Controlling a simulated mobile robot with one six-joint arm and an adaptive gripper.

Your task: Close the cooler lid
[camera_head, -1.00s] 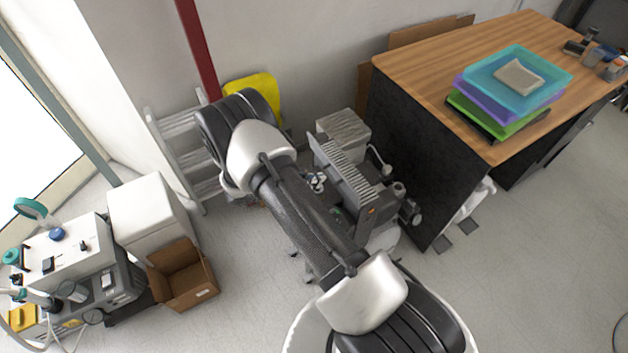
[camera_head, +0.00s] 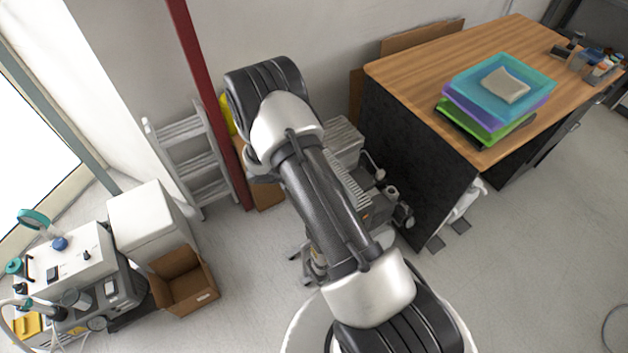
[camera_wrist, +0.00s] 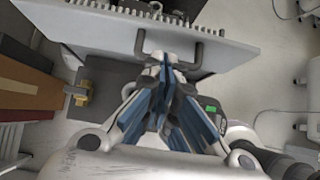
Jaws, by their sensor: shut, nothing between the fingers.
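A grey ridged plate (camera_wrist: 110,22), which looks like the cooler lid, spans the top of the wrist view, with a dark bar handle (camera_wrist: 198,58) on its near face. In the head view the ridged plate (camera_head: 347,181) shows beside my arm on a grey machine, partly hidden. How far open it is I cannot tell. My gripper (camera_wrist: 166,68), with blue-faced fingers, is shut and empty. Its tips are at the handle, near the plate's lower edge; whether they touch is unclear. My arm hides the gripper in the head view.
A wooden-topped desk (camera_head: 420,68) with stacked trays (camera_head: 500,88) stands right of the machine. A ladder (camera_head: 190,165) and a red post (camera_head: 205,90) are behind left. An open cardboard box (camera_head: 185,285) and white cabinet (camera_head: 150,225) stand left.

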